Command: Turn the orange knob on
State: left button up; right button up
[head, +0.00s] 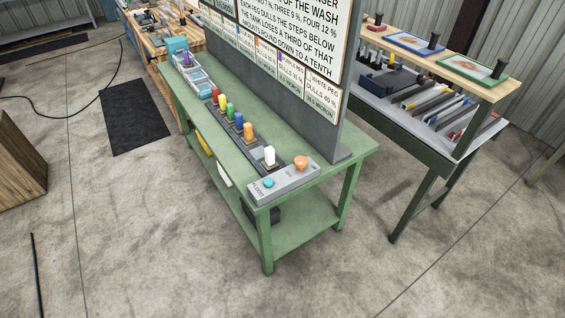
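The orange knob (301,163) stands on top of a grey control box (283,182) at the near right end of a green bench (325,160). Small lettering sits beside the knob, too small to read for certain. A teal button (268,183) is on the same box, to the left of the knob. Neither of my grippers shows in the head view, and nothing touches the knob.
A dark strip with coloured pegs, including a white peg (269,155) and an orange peg (248,131), runs along the bench. A tall sign board (285,50) stands behind it. A second bench (440,140) is at right. The floor in front is clear.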

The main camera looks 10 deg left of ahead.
aim_at(301, 161)
jog(key=i+l+u, duration=0.2)
jog(key=u, duration=0.25)
jog(key=i+l+u, duration=0.3)
jog(key=u, duration=0.15)
